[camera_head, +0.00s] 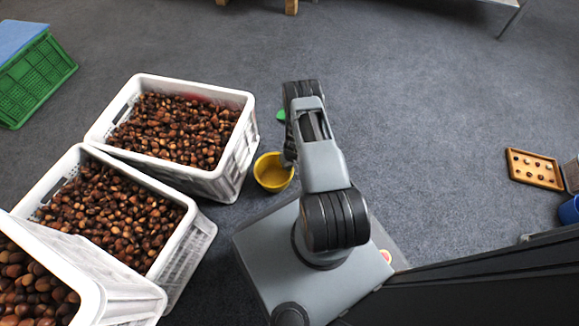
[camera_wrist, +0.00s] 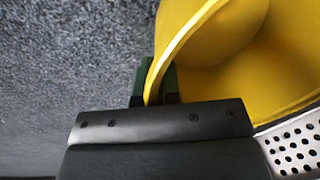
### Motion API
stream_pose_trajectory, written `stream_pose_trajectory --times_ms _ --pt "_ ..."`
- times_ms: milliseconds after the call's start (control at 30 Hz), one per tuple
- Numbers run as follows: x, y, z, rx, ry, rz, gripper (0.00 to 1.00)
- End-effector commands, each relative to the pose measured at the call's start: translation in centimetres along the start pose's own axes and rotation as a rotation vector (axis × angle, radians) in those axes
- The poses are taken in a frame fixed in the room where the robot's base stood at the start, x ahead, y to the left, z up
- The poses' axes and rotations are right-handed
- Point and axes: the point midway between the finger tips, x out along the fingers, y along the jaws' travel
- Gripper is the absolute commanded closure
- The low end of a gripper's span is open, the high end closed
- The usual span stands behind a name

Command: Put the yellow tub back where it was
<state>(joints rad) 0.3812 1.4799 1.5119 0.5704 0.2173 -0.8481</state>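The yellow tub (camera_head: 271,176) is upright beside the white crates, just left of my arm, and looks empty. In the wrist view the tub (camera_wrist: 215,75) fills the upper right, its near wall and rim passing between my two dark green fingers. My gripper (camera_wrist: 157,82) appears shut on that rim. In the head view my gripper (camera_head: 289,158) is at the tub's right edge, mostly hidden by my own arm. I cannot tell whether the tub touches the floor or hangs just above it.
White crates full of chestnuts, one at the back (camera_head: 228,158) and one in the middle (camera_head: 185,235), stand on the left, close to the tub. A green crate (camera_head: 38,82) is far left. A wooden tray (camera_head: 536,184) and a blue container (camera_head: 569,211) lie right.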

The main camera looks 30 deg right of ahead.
Motion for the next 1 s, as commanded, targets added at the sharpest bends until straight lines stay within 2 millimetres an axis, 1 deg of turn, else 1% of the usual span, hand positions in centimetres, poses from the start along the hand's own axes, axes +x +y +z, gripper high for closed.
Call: stream_pose_trajectory --times_ms 33,233,567,667,800,1000 --pt "0.0 0.0 0.0 0.0 0.0 0.0 0.91" --pt "0.0 0.0 0.0 0.0 0.0 0.0 0.72" --pt "-0.2 0.0 0.0 0.0 -0.001 0.0 0.71" --pt "-1.6 0.0 -0.1 0.0 0.001 0.0 0.71" --pt "-4.7 -0.1 0.1 0.0 0.0 0.0 0.71" --pt "-8.6 0.0 0.3 0.0 0.001 0.0 0.71"
